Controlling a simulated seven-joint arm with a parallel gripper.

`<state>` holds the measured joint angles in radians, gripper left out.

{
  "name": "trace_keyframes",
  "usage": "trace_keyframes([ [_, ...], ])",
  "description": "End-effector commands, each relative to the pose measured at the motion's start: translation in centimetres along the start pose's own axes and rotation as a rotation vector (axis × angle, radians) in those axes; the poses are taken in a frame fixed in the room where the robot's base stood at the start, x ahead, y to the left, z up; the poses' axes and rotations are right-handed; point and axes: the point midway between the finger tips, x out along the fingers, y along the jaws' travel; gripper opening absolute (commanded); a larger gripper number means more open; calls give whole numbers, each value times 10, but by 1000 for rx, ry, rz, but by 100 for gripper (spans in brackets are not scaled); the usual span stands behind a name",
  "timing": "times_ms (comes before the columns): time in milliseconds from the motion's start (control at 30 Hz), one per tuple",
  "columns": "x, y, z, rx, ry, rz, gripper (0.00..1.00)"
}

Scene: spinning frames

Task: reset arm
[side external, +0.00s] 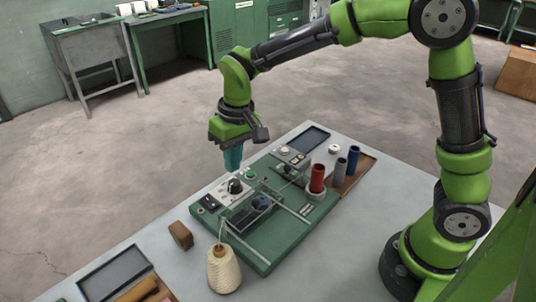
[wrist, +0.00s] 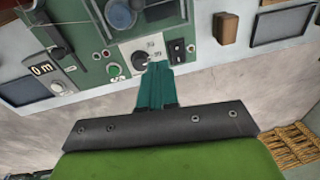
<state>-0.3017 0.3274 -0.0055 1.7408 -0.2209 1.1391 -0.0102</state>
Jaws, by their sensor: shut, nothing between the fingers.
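My gripper (side external: 233,160) hangs from my green arm above the table, with its teal fingers together and nothing between them. In the side external view it is over the back edge of the green machine panel (side external: 283,240), near a black knob (side external: 235,186). In the wrist view the fingers of my gripper (wrist: 157,68) point toward the panel (wrist: 85,15), just below the knob (wrist: 139,57). A gap seems to remain between fingertips and panel, but its size is hard to judge.
A cream yarn cone (side external: 224,270) stands at the front. Red (side external: 317,179), grey (side external: 339,175) and blue (side external: 352,163) spools stand at the right. A brown block (side external: 181,235) sits left of the panel. A dark tray (side external: 115,273) lies at the front left. Air around the gripper is clear.

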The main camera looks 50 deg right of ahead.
Motion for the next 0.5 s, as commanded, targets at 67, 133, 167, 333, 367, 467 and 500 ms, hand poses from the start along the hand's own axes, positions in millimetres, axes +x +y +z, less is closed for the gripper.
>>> trace_keyframes([
  [67, -26, 16, 20, 33, 52, -32, 0],
  [133, -43, 30, 38, 62, 97, -58, 0],
  [167, -50, 35, 46, 74, 117, -69, 0],
  [333, -79, 64, 93, 147, 239, -124, 0],
  [367, -83, 69, 101, 160, 262, -131, 0],
  [467, -92, 82, 126, 199, 337, -156, 0],
  [500, -95, 87, 135, 214, 365, -164, 0],
])
